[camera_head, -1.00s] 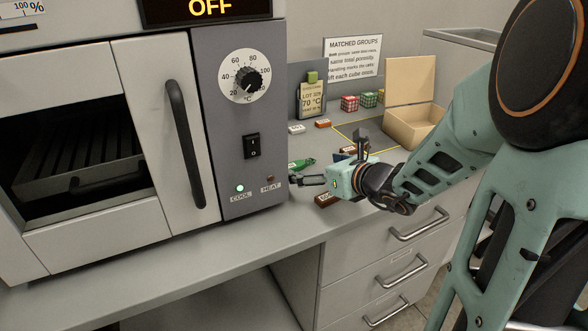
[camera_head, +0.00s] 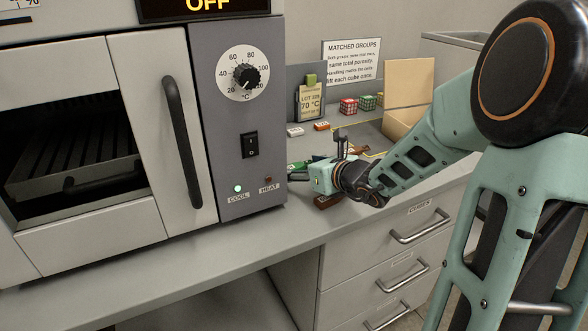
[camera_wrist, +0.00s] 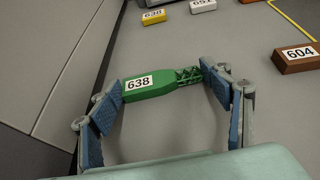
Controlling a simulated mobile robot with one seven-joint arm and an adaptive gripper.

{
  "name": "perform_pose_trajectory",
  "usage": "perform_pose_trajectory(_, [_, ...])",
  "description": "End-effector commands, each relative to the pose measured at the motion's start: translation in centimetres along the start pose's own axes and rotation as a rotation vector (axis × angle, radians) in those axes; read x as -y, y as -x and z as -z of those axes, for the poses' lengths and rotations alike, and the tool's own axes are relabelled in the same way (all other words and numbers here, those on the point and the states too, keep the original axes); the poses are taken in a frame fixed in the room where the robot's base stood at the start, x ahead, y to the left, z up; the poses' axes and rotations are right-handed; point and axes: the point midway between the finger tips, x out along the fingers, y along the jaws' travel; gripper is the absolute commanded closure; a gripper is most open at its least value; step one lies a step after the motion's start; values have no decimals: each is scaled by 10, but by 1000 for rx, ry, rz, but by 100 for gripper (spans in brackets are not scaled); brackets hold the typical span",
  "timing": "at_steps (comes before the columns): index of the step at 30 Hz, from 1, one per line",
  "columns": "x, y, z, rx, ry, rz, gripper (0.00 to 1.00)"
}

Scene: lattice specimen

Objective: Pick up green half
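The green half (camera_wrist: 150,86), labelled 638, lies on the grey bench in the wrist view. It has a solid block at its left and an open lattice at its right. My gripper (camera_wrist: 161,80) has its blue-padded fingers spread wide, one past each end of the green half. The fingertips look very close to its ends; I cannot tell whether they touch. In the head view my gripper (camera_head: 298,174) is low over the bench beside the oven, and a bit of the green half (camera_head: 296,165) shows beside it.
A yellow block (camera_wrist: 154,17) and a white block (camera_wrist: 203,5) lie farther back. The oven (camera_head: 235,120) stands close on the left. An open box (camera_head: 404,122) and checkered cubes (camera_head: 349,105) are behind.

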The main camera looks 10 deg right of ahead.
Motion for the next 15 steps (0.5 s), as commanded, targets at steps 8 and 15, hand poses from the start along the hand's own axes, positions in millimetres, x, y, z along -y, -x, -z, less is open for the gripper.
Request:
perform_pose_trajectory(8, [0,0,0,0,0,0,42])
perform_pose_trajectory(15, [0,4,-9,0,2,0,42])
